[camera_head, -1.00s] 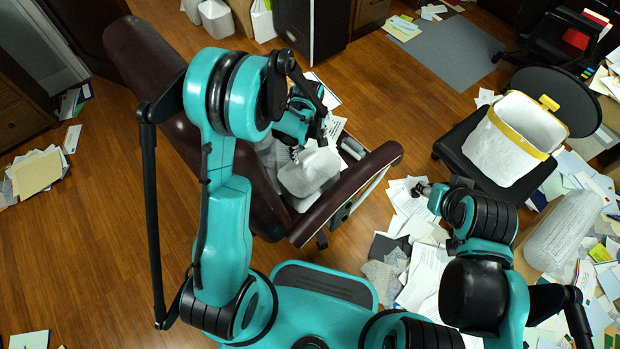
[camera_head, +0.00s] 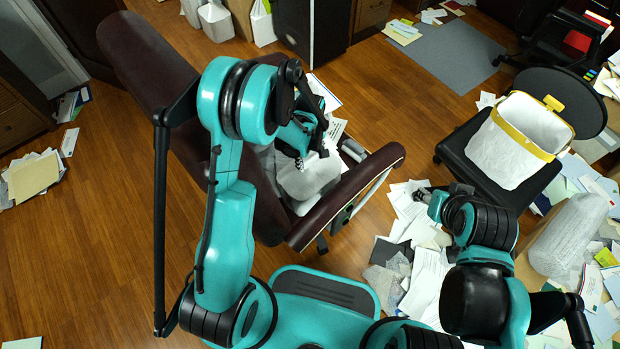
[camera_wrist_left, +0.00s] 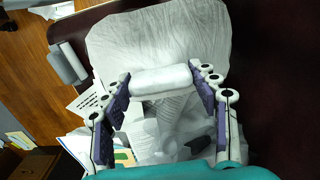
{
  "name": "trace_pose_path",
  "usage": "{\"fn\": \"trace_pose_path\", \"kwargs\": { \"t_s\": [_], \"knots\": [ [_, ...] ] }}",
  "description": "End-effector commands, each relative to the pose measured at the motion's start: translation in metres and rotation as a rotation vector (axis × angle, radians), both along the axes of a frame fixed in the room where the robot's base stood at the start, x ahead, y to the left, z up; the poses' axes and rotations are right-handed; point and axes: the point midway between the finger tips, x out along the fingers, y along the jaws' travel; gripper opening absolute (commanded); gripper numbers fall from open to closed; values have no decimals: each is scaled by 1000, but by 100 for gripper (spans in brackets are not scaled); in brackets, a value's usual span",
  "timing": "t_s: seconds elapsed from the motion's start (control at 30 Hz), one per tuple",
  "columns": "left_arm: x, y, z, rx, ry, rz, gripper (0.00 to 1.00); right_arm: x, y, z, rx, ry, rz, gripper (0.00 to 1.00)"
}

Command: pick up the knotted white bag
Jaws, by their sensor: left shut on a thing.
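The white bag (camera_head: 310,178) sits on the seat of the maroon chair, partly under my left gripper in the head view. My left gripper (camera_head: 302,158) is over the bag. In the left wrist view its two fingers (camera_wrist_left: 160,82) are shut on the bag's thick white rolled top, one at each end. The bag's crumpled white body (camera_wrist_left: 160,35) spreads beyond the fingers. Whether the roll is a knot is hard to tell. My right gripper (camera_head: 423,193) is low over scattered papers, away from the bag; its fingers are too small to judge.
The maroon chair's armrest (camera_head: 345,197) stands close in front of the bag, and its backrest (camera_head: 150,65) rises to the left. A white bin with a yellow rim (camera_head: 512,140) stands on a black seat at right. Papers (camera_head: 425,275) litter the floor; the left floor is mostly clear.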

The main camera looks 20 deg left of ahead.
Motion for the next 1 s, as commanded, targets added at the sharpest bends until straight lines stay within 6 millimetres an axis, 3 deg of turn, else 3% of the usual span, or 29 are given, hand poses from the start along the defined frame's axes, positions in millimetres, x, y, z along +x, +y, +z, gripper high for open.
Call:
{"fn": "trace_pose_path", "kwargs": {
  "t_s": [0.27,0.7,1.0],
  "knots": [
    [0,0,10,-1,-1,0,31,0,0,5,0,0,0,40],
    [0,0,89,0,0,0,31,0,0,42,0,0,0,40],
    [0,0,101,0,0,0,31,0,0,46,0,0,0,40]
  ]
}}
